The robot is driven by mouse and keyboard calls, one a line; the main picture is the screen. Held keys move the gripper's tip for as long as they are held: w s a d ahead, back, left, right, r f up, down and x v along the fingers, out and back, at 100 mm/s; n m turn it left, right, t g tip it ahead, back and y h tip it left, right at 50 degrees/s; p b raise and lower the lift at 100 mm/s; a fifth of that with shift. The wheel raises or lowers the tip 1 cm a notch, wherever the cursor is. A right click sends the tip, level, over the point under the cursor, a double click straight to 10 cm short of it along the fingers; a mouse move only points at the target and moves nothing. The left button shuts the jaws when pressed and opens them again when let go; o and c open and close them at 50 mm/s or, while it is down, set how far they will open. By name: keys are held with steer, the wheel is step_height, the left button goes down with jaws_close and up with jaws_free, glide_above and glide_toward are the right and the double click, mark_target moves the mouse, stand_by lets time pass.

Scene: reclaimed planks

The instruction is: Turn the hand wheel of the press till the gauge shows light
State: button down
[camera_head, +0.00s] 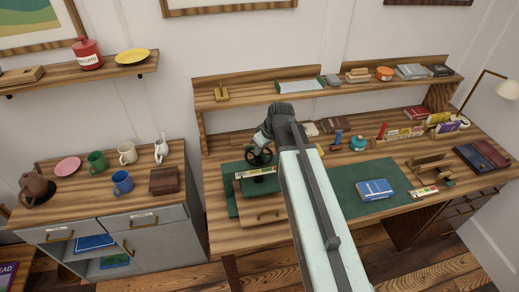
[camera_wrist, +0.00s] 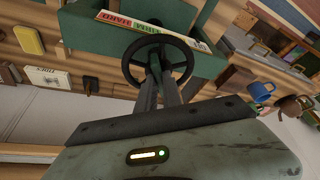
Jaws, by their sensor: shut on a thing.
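The dark round hand wheel (camera_head: 258,157) sits on top of the green press (camera_head: 236,167) at the left of the desk. In the wrist view the wheel (camera_wrist: 128,72) shows as a black ring with spokes. The two fingers of my gripper (camera_wrist: 159,65) reach its middle and are shut on it. In the head view my gripper (camera_head: 265,139) comes down on the wheel from above, and my arm hides part of the press's right side. I cannot make out a gauge reading.
A green mat (camera_head: 345,178) with a blue book (camera_head: 375,189) lies right of my arm. A shelf (camera_head: 240,98) with small items runs behind. A turquoise pot (camera_head: 358,143) stands at the desk's back. A cabinet (camera_head: 150,222) with mugs stands at the left.

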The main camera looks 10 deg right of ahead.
mark_target(265, 159)
steer(key=c, duration=1.5)
jaws_free()
steer(key=p+v, duration=0.7)
steer(key=shift+r, duration=0.4)
steer(key=shift+s+d, duration=0.1)
steer(key=shift+d, duration=0.05)
